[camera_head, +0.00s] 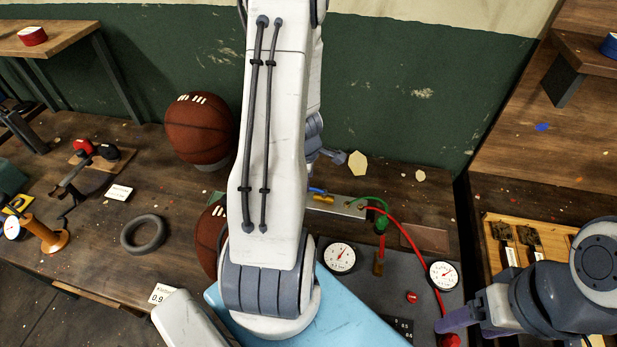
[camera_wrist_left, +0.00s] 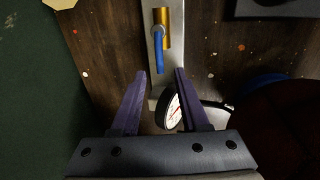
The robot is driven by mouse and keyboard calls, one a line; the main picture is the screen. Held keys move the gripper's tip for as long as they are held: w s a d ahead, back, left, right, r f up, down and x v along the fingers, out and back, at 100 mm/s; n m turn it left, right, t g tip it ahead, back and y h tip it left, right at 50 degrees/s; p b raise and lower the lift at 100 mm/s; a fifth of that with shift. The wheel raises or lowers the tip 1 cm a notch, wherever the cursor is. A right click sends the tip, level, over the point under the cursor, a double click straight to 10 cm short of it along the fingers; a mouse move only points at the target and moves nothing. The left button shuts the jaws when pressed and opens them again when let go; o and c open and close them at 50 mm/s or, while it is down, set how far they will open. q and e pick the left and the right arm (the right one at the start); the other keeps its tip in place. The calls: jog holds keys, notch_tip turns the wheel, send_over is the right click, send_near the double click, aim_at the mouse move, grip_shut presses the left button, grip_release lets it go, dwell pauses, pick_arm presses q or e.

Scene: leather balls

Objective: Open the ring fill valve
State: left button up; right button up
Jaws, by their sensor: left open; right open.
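A small valve with a blue lever (camera_head: 317,190) and a brass body sits on a grey metal bar (camera_head: 345,207) behind the blue panel in the head view. In the left wrist view the blue lever (camera_wrist_left: 158,57) hangs down from the brass body (camera_wrist_left: 161,28), along the bar. My left gripper (camera_wrist_left: 160,76) is open; its two purple fingers are either side of the bar, and the lever's lower end is close to the gap between them. I cannot tell whether they touch it. In the head view my left arm mostly hides that gripper. My right gripper (camera_head: 458,318) is open at the lower right.
Gauges (camera_head: 340,257) (camera_head: 443,275) sit on a grey panel (camera_head: 375,285) with red and green hoses. Basketballs (camera_head: 200,128) stand on the bench at left, one partly behind my arm. A black ring (camera_head: 143,234) lies left. A gauge (camera_wrist_left: 173,110) shows near the left fingers.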

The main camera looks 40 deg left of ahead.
pick_arm(q)
notch_tip(320, 180, up, 7)
jog(key=s+p, duration=0.1)
jog(key=p, duration=0.3)
jog(key=shift+d+p, duration=0.35)
jog(key=shift+d, duration=0.05)
